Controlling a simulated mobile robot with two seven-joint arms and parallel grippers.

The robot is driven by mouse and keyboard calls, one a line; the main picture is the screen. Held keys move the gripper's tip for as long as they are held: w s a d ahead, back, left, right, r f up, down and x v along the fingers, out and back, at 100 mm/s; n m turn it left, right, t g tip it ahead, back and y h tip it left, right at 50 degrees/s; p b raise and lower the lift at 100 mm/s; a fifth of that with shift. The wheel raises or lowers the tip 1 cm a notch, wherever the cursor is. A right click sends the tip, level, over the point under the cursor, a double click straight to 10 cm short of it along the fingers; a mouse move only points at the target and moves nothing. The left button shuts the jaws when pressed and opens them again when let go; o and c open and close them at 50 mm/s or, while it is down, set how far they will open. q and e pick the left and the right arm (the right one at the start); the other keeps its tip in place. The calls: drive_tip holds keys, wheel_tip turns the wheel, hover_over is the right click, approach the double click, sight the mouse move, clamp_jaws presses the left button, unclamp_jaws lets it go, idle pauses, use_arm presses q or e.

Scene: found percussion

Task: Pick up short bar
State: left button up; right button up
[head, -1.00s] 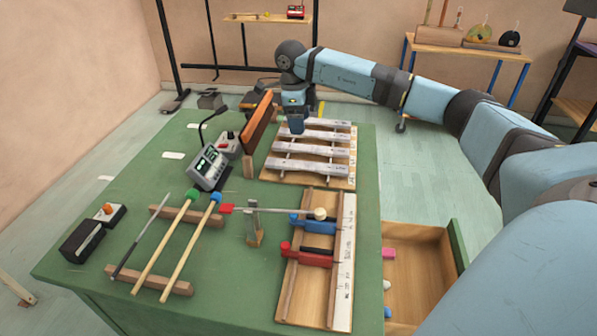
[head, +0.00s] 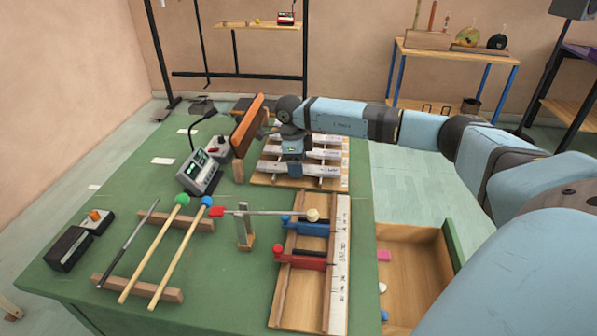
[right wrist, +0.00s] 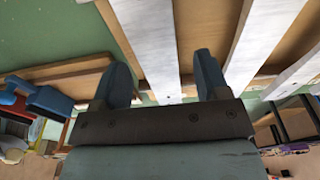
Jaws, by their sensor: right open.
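Several pale grey-white bars lie side by side across a wooden frame (head: 258,180) at the back right of the green table. My right gripper (head: 295,174) points down over the front bar (head: 322,171) in the head view and hides part of the bars. In the right wrist view its two blue fingers (right wrist: 163,72) are apart, with one bar (right wrist: 148,40) showing between them and nothing gripped. Another bar (right wrist: 256,42) lies to the right of the fingers. I cannot tell for sure which bar is the shortest. My left gripper is not in view.
An upright orange-brown board (head: 247,125) stands just left of the bars. A wooden fixture with blue (head: 308,228) and red (head: 302,260) clamps lies in front. Mallets (head: 155,250) rest at the left. An open drawer (head: 415,262) juts out at the right.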

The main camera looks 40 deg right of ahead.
drive_tip(key=shift+f, duration=0.15)
drive_tip(key=c, duration=1.1)
